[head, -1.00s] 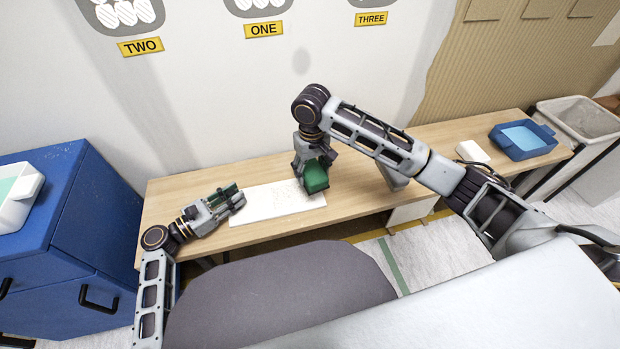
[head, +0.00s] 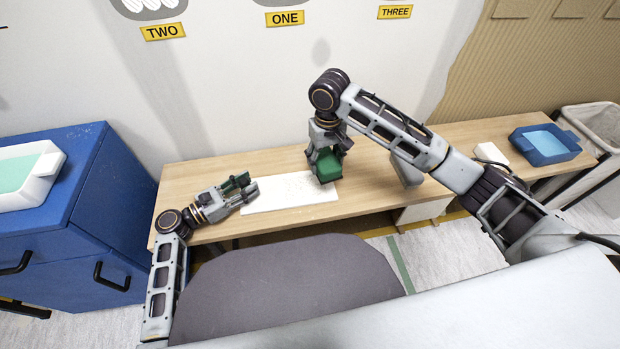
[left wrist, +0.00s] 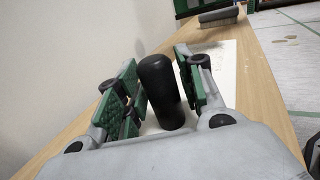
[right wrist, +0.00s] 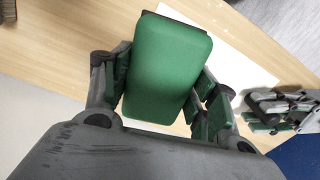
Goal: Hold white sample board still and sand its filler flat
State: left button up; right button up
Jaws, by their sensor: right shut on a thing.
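The white sample board (head: 285,197) lies flat on the wooden bench, with faint tan specks on its surface around the block. My right gripper (head: 326,150) is shut on a green sanding block (head: 328,168) over the board's right part; the right wrist view shows the block (right wrist: 165,65) between the fingers. I cannot tell whether it touches the board. My left gripper (head: 247,187) is at the board's left end. In the left wrist view its fingers stand apart on either side of an upright black handle (left wrist: 163,92), with a gap at the left finger.
The wooden bench (head: 195,178) runs along the wall. A small white block (head: 491,153) and a blue tray (head: 545,145) stand at its right end, beside a bin (head: 597,125). A blue cabinet (head: 75,200) with a white tray (head: 28,175) stands at left.

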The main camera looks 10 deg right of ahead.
pick_arm(q)
jog(key=shift+o, duration=0.8)
jog(key=shift+r, duration=0.15)
jog(key=shift+a, duration=0.15)
jog(key=shift+v, duration=5.9)
jog(key=shift+s, duration=0.2)
pick_arm(e)
jog(key=shift+s, duration=0.1)
